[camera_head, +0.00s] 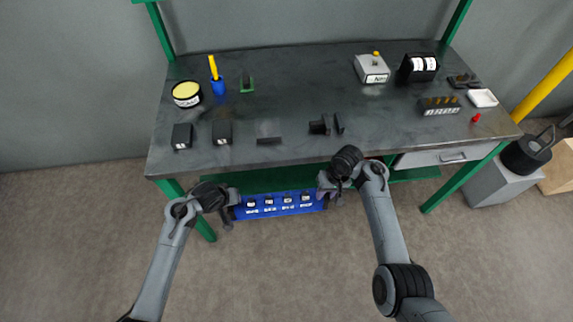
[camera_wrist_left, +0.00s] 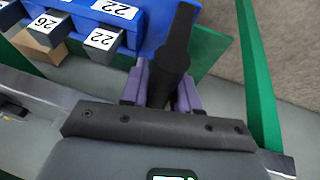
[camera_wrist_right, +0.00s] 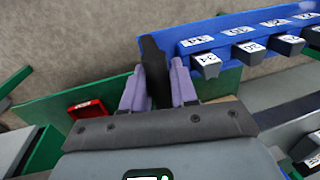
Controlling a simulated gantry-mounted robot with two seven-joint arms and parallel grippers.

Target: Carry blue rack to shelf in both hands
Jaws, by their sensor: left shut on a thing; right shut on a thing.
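The blue rack (camera_head: 279,203) hangs in front of the bench, below the tabletop edge, with several dark blocks with white labels in a row. The green lower shelf (camera_head: 265,182) shows just behind it; I cannot tell whether they touch. My left gripper (camera_head: 231,207) is shut on the black handle (camera_wrist_left: 174,55) at the rack's left end. My right gripper (camera_head: 328,187) is shut on the black handle (camera_wrist_right: 154,65) at its right end. The rack looks about level, its right end slightly higher in the head view. Both wrist views show the purple fingertips around the handles.
The dark bench top (camera_head: 290,105) above holds crimp tools, a blue cup (camera_head: 218,86), a yellow-topped tin (camera_head: 186,94) and boxes. A drawer (camera_head: 440,157) hangs at right. A red tray (camera_wrist_right: 88,109) and a cardboard box (camera_wrist_left: 38,46) show near the shelf. Front floor is clear.

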